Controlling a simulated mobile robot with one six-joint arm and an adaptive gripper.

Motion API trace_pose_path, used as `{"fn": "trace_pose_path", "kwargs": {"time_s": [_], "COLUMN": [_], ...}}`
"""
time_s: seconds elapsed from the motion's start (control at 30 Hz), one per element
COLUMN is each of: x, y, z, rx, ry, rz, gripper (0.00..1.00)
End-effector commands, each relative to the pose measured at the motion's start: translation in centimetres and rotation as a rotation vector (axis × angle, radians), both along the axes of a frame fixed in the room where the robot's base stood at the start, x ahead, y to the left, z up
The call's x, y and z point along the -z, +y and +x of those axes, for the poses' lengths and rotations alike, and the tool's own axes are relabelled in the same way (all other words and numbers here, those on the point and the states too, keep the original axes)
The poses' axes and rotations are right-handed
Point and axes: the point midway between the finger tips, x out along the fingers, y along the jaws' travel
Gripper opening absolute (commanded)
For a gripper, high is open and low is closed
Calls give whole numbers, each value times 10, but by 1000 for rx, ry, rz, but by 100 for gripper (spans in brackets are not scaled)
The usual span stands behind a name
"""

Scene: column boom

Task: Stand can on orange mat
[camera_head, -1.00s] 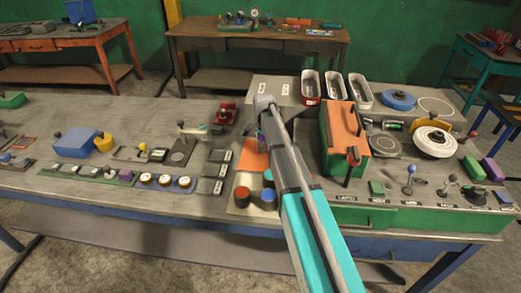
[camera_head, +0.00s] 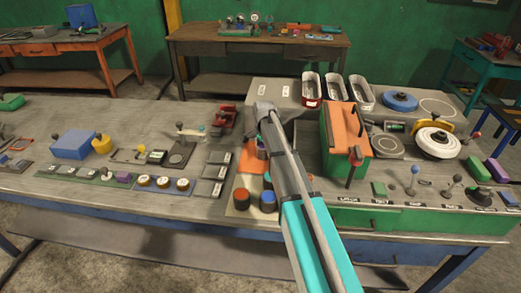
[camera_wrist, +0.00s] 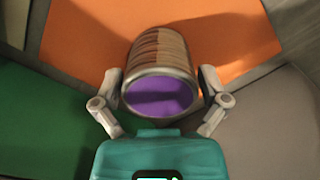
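The can (camera_wrist: 160,70) has a brown striped side, a grey metal rim and a purple end that faces the wrist camera. The fingers of my gripper (camera_wrist: 161,80) lie along both its sides and appear shut on it. The orange mat (camera_wrist: 90,30) spreads behind the can in the wrist view. Whether the can's far end touches the mat is hidden.
Red-topped (camera_head: 241,199) and blue-topped (camera_head: 268,201) cans stand close together in front of the mat. A green box with an orange top (camera_head: 347,125) stands to the right. A red clamp-like object (camera_head: 223,119) is behind on the left. The bench is crowded.

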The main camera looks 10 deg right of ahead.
Motion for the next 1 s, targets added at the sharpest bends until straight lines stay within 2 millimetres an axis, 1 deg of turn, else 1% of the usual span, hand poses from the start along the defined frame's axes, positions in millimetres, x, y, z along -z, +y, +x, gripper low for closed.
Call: {"fn": "trace_pose_path", "kwargs": {"time_s": [0.37, 0.57, 0.77, 1.0], "x": [0, -5, -16, -36], "y": [0, 0, 0, 0], "z": [0, 0, 0, 0], "rx": [0, 0, 0, 0], "ry": [0, 0, 0, 0], "rz": [0, 0, 0, 0], "gripper": [100, 100, 100, 100]}}
